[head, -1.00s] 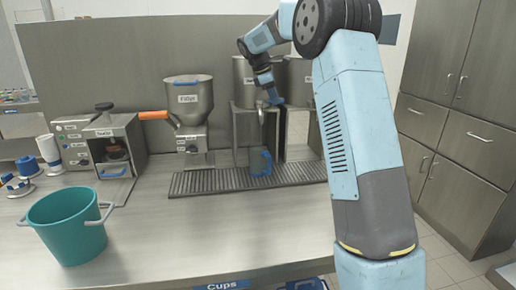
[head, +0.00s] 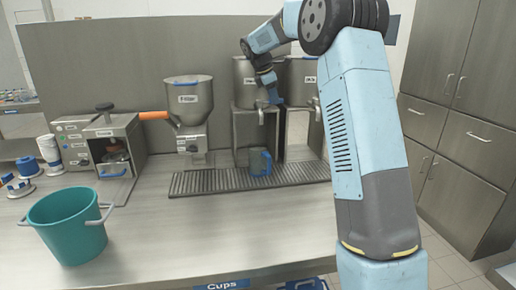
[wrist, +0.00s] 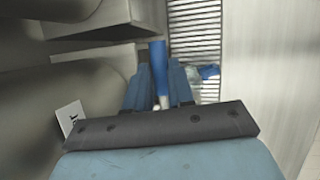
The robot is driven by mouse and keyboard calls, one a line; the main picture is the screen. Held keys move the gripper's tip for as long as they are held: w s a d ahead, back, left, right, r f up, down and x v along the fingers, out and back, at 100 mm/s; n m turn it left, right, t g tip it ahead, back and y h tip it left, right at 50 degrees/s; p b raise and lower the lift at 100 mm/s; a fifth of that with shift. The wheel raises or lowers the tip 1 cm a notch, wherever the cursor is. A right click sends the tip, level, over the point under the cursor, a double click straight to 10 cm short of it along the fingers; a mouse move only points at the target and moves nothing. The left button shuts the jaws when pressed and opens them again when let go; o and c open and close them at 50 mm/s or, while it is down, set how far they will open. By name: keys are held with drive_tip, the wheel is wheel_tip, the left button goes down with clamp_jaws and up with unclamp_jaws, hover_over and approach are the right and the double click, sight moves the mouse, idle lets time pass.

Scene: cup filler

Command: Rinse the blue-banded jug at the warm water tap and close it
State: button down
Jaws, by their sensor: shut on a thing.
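The blue-banded jug (head: 260,162) stands on the slatted drip grate, below the left tap (head: 262,117) of the two tall steel tanks. In the wrist view the jug (wrist: 207,72) shows partly, beyond the fingers. My gripper (head: 273,98) is at the front of the left tank, above the jug and apart from it. In the wrist view my gripper (wrist: 159,85) is shut on a blue tap lever (wrist: 158,62) between its two fingers. I cannot read the tank's label, and whether water runs is too small to tell.
The drip grate (head: 210,182) runs along the counter (head: 180,235). A hopper filler (head: 189,100) and a sealing machine (head: 112,145) stand to the left. A teal bucket (head: 68,225) stands at the front left. The counter's front middle is clear.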

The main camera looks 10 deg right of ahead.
drive_tip(key=shift+w+d+r, duration=0.1)
drive_tip(key=shift+w+r, duration=0.05)
drive_tip(key=c, duration=0.9)
unclamp_jaws()
drive_tip(key=v, duration=1.3)
drive_tip(key=shift+a+r, duration=0.15)
drive_tip(key=shift+a, duration=0.1)
